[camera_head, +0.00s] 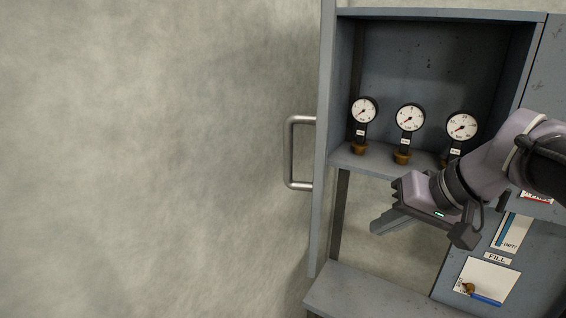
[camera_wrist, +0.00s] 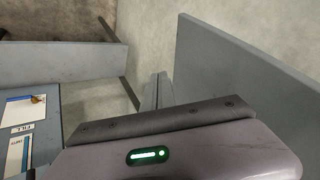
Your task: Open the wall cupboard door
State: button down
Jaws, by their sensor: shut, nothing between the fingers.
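The wall cupboard door (camera_head: 322,150) is a grey panel standing swung out from the cupboard (camera_head: 440,14), seen nearly edge-on in the head view. Its metal bar handle (camera_head: 292,152) is on the outer face, to the left. My gripper (camera_head: 378,226) is shut and empty, on the inner side of the door, below the shelf with the gauges. It does not hold the handle. In the wrist view the door (camera_wrist: 245,95) fills the right side, close beside my shut fingers (camera_wrist: 157,92); I cannot tell whether they touch it. The handle is hidden there.
Several round gauges (camera_head: 410,117) stand on the cupboard shelf, just above my gripper. A grey ledge (camera_head: 370,296) lies below; a similar ledge (camera_wrist: 60,62) shows in the wrist view. A labelled panel (camera_head: 540,240) is at right. Bare wall (camera_head: 140,150) fills the left.

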jog(key=w+a+f+p, duration=0.1)
jog(key=w+a+f, duration=0.4)
jog(key=a+f, duration=0.2)
jog(key=shift+w+a+f+p, duration=0.35)
jog(key=shift+w, duration=0.05)
jog(key=shift+a, duration=0.15)
